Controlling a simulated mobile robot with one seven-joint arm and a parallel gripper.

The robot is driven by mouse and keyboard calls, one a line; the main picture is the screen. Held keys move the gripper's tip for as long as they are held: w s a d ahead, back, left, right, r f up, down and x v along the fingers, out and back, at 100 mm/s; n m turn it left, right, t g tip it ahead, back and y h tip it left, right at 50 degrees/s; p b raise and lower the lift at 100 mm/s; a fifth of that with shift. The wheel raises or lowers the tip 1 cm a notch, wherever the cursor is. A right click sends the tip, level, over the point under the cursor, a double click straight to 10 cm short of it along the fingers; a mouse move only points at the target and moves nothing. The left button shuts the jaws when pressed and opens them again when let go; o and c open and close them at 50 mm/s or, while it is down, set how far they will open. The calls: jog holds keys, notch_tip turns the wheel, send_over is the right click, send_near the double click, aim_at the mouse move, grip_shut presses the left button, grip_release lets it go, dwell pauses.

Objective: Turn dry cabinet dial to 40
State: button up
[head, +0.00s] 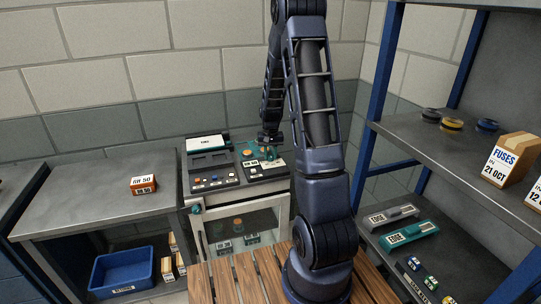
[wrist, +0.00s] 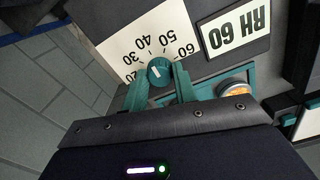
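The dry cabinet (head: 201,222) has a glass door, with a control panel on its top. In the wrist view the dial (wrist: 159,72) is a round teal knob with a white pointer mark, in front of a cream scale plate (wrist: 122,42) numbered up to 60. The mark points roughly toward the 40 side of the scale; its exact reading is too small to tell. My gripper (wrist: 160,80) has one teal finger on each side of the dial and looks shut on it. In the head view my gripper (head: 270,138) is over the panel and hides the dial.
An RH 60 plate (wrist: 238,32) and an orange button (wrist: 235,89) sit beside the dial. A box marked RH 50 (head: 143,184) stands on the left bench. The right shelf holds a fuses box (head: 510,158). A blue bin (head: 123,270) is below left.

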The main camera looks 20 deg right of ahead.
aim_at(271, 156)
jog(key=o, duration=0.4)
jog(key=shift+c, duration=0.2)
jog(key=shift+r, duration=0.1)
notch_tip(271, 156, up, 11)
jog(key=shift+f, duration=0.2)
jog(key=shift+r, duration=0.1)
jog(key=s+a+r+n+t, duration=0.1)
jog(key=s+a+r+t, duration=0.1)
jog(key=s+r, duration=0.8)
jog(key=s+a+r+n+t, duration=0.1)
jog(key=s+a+r, duration=0.1)
jog(key=s+r, duration=0.75)
jog(key=s+a+f+n+t, duration=0.1)
jog(key=s, duration=1.3)
jog(key=shift+f+t, duration=0.3)
jog(key=shift+f, duration=0.05)
